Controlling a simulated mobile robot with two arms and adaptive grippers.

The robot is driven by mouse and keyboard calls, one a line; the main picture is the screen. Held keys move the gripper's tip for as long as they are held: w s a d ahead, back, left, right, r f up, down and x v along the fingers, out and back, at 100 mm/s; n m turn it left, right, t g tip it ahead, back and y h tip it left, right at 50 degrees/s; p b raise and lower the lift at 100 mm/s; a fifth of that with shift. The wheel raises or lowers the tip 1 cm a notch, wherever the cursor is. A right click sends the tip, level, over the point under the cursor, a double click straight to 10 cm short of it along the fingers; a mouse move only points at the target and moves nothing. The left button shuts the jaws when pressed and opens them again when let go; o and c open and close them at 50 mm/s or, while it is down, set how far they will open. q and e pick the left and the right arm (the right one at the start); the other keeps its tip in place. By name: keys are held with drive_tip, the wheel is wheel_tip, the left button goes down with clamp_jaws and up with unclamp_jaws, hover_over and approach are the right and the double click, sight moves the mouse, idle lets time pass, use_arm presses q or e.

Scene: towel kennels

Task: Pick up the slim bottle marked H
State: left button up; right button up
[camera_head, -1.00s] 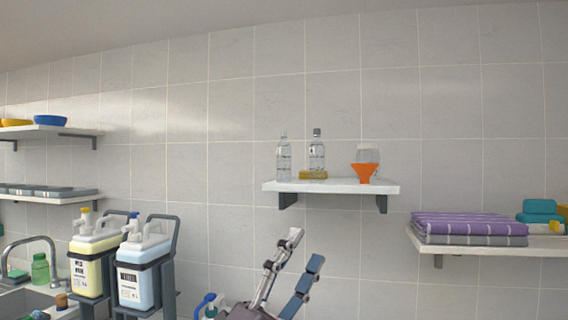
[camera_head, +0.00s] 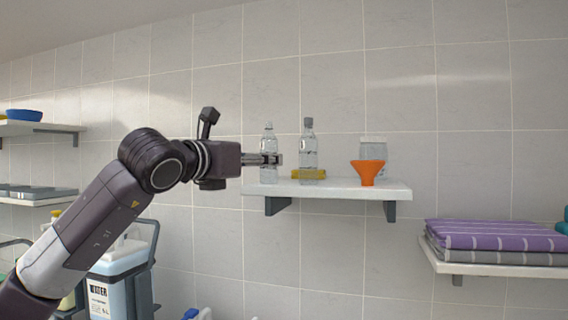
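Two clear slim bottles stand upright on the middle wall shelf (camera_head: 340,188): a left one with a pale cap (camera_head: 268,141) and a right one with a grey cap (camera_head: 308,146). No H is legible on either. My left gripper (camera_head: 272,159) reaches in from the left, level, with its fingertips at the left bottle's middle. The fingers overlap in this view and cover part of that bottle; whether they are around it or in front, and whether they touch it, I cannot tell. My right gripper is not in view.
A yellow sponge-like block (camera_head: 300,174) lies by the right bottle. An orange funnel (camera_head: 367,172) and a clear jar (camera_head: 374,150) stand further right. Folded towels (camera_head: 495,236) lie on a lower right shelf. A jug (camera_head: 118,268) is behind my arm.

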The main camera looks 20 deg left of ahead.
sight(265, 152)
use_arm(q)
drive_tip(key=shift+w+a+r+y+p, duration=0.3)
drive_tip(key=shift+w+r+p, duration=0.1)
drive_tip(key=shift+r+p, duration=0.15)
drive_tip(key=shift+w+a+r+y+p, duration=0.25)
drive_tip(key=shift+w+r+p, duration=0.1)
drive_tip(key=shift+r+p, duration=0.2)
drive_tip(key=shift+w+d+p, duration=0.25)
drive_tip(key=shift+w+p, duration=0.2)
drive_tip(key=shift+w, duration=0.15)
drive_tip(key=w, duration=0.1)
drive_tip(key=w+p, duration=0.1)
drive_tip(key=shift+w+d+f, duration=0.2)
drive_tip(key=shift+w+d, duration=0.15)
drive_tip(key=shift+w+d+p, duration=0.15)
drive_tip(key=shift+w+p, duration=0.45)
drive_tip(key=shift+f, duration=0.1)
drive_tip(key=c, duration=1.1)
drive_tip(key=shift+c, duration=0.2)
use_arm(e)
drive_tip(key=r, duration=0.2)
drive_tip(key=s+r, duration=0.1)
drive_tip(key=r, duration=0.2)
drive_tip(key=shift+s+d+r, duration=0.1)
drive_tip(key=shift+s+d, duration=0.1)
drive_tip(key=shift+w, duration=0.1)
